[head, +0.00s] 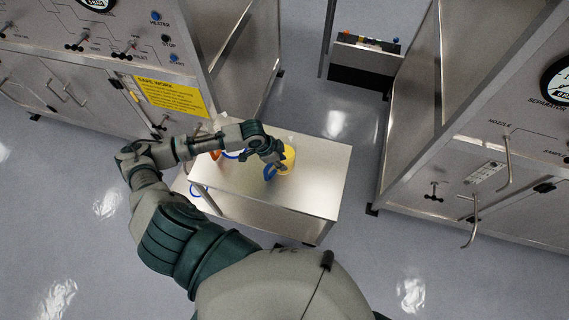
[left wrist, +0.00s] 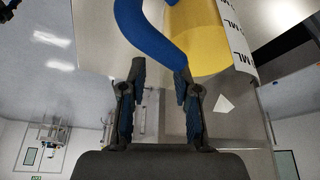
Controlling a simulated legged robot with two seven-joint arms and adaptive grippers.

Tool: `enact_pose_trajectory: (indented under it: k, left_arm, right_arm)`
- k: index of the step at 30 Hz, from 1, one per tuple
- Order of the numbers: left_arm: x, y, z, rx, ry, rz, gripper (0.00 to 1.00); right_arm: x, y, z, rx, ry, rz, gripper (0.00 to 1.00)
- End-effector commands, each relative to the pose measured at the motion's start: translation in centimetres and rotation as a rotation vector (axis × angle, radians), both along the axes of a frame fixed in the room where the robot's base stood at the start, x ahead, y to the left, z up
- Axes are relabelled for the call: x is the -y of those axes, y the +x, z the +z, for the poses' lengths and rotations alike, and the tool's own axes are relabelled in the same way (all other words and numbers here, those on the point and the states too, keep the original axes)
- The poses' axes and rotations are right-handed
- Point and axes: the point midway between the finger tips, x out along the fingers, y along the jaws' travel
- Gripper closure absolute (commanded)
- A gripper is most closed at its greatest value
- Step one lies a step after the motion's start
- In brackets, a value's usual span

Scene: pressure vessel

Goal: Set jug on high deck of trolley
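The yellow jug (head: 289,158) with a blue handle (head: 270,173) appears to stand on the high deck (head: 318,185) of the steel trolley, near its middle. The left wrist view shows the jug's yellow body (left wrist: 198,40), white label and curved blue handle (left wrist: 150,30) close up. My left gripper (head: 278,163) is at the jug's handle side. In the left wrist view its fingers (left wrist: 158,75) are apart with a gap between them. The handle's end lies by the right fingertip; contact is unclear. My right gripper is out of view.
Steel cabinets with valves stand left (head: 100,70) and right (head: 480,140). Grey floor (head: 335,120) is free between them. A dark-fronted box (head: 362,65) stands at the back.

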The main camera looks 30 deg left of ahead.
Motion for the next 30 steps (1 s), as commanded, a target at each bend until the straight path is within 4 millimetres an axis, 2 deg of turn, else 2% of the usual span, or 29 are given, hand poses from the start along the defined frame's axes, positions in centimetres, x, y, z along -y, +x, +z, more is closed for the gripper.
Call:
enact_pose_trajectory:
  k: [6,12,17,30]
  left_arm:
    - [-1.6,-1.0,4.7,0.003,0.004,0.001,0.69]
    - [-2.4,-1.7,7.5,0.002,0.002,0.001,0.69]
    - [-2.6,-1.9,8.2,0.001,0.001,0.0,0.69]
    - [-2.7,-1.9,8.2,0.0,0.0,0.001,0.69]
  right_arm:
    - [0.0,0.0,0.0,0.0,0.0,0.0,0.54]
    - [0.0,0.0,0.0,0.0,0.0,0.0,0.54]
    - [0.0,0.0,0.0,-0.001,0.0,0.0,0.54]
    - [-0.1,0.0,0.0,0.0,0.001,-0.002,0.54]
